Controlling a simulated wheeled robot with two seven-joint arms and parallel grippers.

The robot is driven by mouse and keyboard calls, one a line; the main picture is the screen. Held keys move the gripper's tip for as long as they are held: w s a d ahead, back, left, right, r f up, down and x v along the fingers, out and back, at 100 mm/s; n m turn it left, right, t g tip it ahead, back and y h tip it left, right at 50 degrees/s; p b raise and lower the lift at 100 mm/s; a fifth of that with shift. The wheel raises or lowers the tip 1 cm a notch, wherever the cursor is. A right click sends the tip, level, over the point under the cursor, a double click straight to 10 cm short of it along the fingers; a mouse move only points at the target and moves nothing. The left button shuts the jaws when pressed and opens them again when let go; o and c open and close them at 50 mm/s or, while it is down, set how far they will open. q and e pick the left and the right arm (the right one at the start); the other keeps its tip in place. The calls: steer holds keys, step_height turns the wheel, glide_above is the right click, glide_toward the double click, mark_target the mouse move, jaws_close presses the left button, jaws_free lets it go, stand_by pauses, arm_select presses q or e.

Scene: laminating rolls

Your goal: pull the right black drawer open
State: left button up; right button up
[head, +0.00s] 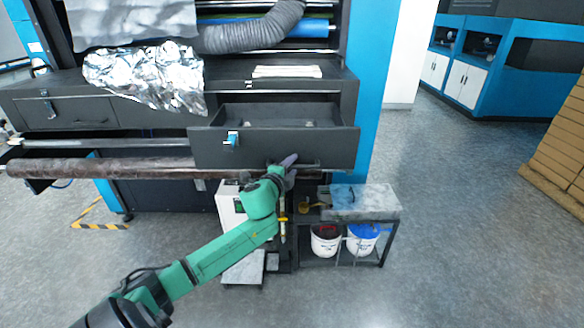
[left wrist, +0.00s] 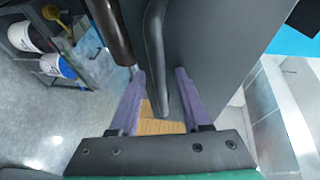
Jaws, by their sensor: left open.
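The right black drawer (head: 335,147) stands pulled out from the machine, and its inside shows from above. My left gripper (head: 290,162) is at the lower edge of its front, by the bar handle (head: 312,166). In the left wrist view, the dark handle (left wrist: 157,60) lies between the two purple fingers of the open gripper (left wrist: 160,95), with gaps beside it. The grey drawer front (left wrist: 205,55) is close behind. The fingertips are partly hidden in the head view. My right gripper is not in view.
The left drawer (head: 65,113) is shut. A brown roll (head: 100,168) runs below the drawers. A small cart (head: 385,205) with white buckets (head: 325,242) stands below to the right. Crumpled foil (head: 145,75) lies on the machine's top. Open floor (head: 450,220) lies to the right.

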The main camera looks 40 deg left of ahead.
arm_select(q)
steer(key=shift+s+d, duration=0.1)
steer(key=shift+s, duration=0.15)
steer(key=b+v, duration=0.2)
steer(key=v, duration=1.2)
steer(key=shift+r, duration=0.15)
